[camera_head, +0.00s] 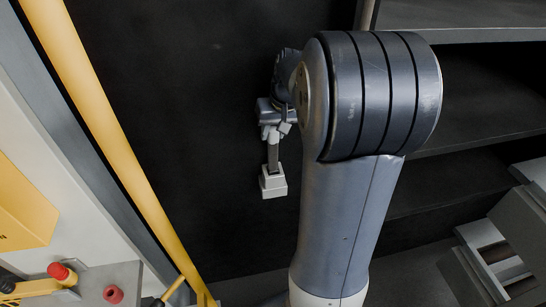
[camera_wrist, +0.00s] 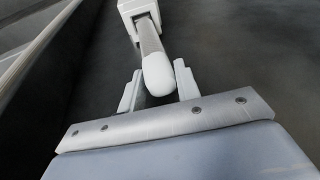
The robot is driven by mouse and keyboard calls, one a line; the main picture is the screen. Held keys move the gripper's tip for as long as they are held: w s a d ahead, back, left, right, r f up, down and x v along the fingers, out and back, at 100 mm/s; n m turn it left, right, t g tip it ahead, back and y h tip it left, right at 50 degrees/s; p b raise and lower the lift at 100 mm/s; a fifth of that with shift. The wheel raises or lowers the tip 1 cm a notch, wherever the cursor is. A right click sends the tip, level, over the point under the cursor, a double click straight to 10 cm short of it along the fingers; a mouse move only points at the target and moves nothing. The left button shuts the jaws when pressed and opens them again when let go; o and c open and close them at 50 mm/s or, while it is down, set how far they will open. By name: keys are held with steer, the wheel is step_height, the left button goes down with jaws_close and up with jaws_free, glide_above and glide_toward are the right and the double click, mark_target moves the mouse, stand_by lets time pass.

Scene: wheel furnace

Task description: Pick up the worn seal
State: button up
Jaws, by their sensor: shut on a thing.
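My gripper (camera_head: 275,130) is shut on a pale grey handled tool (camera_head: 272,184) with a blocky head. In the head view the tool hangs head down, clear of any surface. In the wrist view my gripper (camera_wrist: 158,88) has one finger on each side of the handle's rounded white end, and the tool (camera_wrist: 151,42) points away, its block at the top edge. A small red ring (camera_head: 113,294) lies on a grey surface at the lower left, far from my gripper. It may be the worn seal; I cannot tell for sure.
The grey worktop (camera_head: 132,275) at the lower left also bears a red-topped yellow object (camera_head: 62,273). A yellow rail (camera_head: 105,120) runs diagonally on the left. Dark shelves (camera_head: 470,100) stand at right, with grey blocky parts (camera_head: 490,250) below. Dark open floor surrounds the tool.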

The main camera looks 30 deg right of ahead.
jaws_close()
